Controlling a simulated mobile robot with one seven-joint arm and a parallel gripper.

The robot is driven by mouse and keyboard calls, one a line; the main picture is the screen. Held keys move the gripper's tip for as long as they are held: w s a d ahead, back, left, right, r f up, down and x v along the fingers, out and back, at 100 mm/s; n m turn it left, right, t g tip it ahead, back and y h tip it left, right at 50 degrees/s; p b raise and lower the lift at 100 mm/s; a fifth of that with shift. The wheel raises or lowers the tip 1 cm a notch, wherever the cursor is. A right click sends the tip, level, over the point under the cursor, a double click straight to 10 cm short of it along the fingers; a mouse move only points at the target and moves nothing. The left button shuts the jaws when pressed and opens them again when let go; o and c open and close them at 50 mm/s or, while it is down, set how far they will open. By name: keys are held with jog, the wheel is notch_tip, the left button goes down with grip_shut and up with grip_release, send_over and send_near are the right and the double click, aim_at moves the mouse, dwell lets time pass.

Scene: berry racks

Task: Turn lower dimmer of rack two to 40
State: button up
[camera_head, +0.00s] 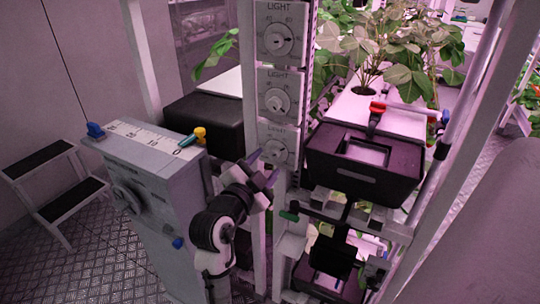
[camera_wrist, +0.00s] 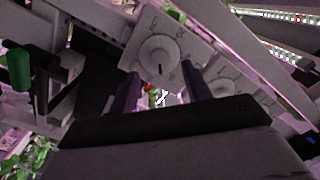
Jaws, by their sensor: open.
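Three white dimmer plates marked LIGHT run down a rack post in the head view: an upper dimmer (camera_head: 279,40), a middle dimmer (camera_head: 276,101) and a lower dimmer (camera_head: 278,151). Each has a round knob with a pointer. My gripper (camera_head: 264,168) is open, just in front and to the left of the lower dimmer, partly covering its plate. In the wrist view a dimmer knob (camera_wrist: 159,56) lies just beyond and between my open fingertips (camera_wrist: 162,80), apart from them. A second dimmer (camera_wrist: 226,88) shows to the right.
A grey control box (camera_head: 150,190) with a ruler-like top stands left of my arm. A black planter (camera_head: 365,165) with plants sits right of the post. A green-tipped part (camera_head: 289,215) projects below the lower dimmer. A step stool (camera_head: 55,185) stands far left.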

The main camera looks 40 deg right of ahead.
aim_at(273, 155)
jog(key=shift+p+x, duration=0.3)
jog(key=shift+x, duration=1.45)
jog(key=c, duration=1)
jog(key=shift+n, duration=0.3)
